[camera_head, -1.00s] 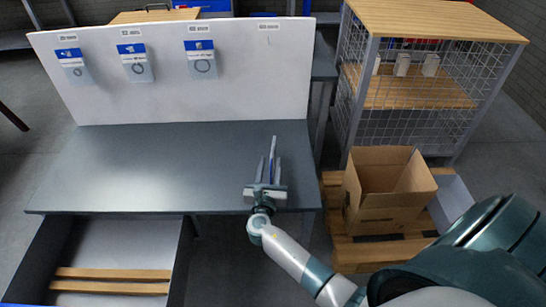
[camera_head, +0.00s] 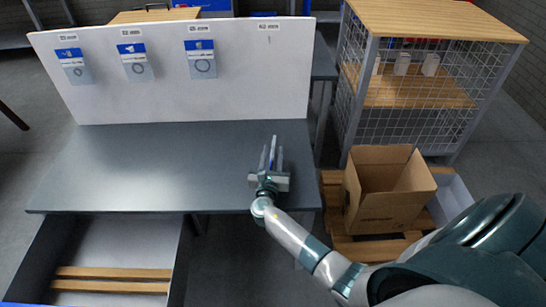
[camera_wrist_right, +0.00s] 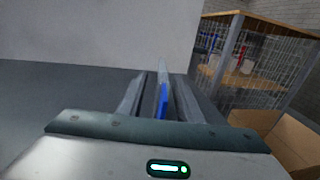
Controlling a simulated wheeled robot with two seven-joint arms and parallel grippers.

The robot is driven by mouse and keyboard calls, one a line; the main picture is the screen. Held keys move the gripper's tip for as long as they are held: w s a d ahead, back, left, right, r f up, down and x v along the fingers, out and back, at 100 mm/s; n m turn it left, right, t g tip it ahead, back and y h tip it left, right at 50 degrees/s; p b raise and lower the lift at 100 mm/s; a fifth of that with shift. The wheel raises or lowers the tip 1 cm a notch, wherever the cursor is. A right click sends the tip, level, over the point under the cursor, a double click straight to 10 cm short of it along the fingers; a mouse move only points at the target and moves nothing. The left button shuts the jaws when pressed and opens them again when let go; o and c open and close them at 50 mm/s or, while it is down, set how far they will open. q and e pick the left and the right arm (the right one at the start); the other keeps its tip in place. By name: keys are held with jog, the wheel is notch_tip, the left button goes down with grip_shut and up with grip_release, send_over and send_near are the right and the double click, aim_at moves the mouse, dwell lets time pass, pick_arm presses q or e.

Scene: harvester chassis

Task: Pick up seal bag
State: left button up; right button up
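A thin seal bag (camera_head: 273,148) with blue on it is seen nearly edge-on between the fingers of my right gripper (camera_head: 272,160), over the right part of the grey table. In the right wrist view the bag (camera_wrist_right: 163,98) stands upright between the fingers (camera_wrist_right: 162,103) and sticks out past their tips. The gripper looks shut on it, though the contact is hard to see. Three other seal bags hang on the white board: left (camera_head: 75,68), middle (camera_head: 135,65) and right (camera_head: 201,62). The fourth hook (camera_head: 268,40) is empty. My left gripper is not in view.
The white board (camera_head: 240,90) stands at the back of the grey table (camera_head: 140,165). An open cardboard box (camera_head: 385,210) sits on a wooden pallet (camera_head: 350,245) to the right. Behind it is a wire-mesh shelf (camera_head: 430,90). The tabletop is clear.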

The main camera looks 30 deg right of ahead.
jog(key=shift+w+d, duration=0.2)
jog(key=shift+w, duration=0.05)
jog(key=shift+c, duration=0.6)
grip_shut()
jog(key=shift+r, duration=0.1)
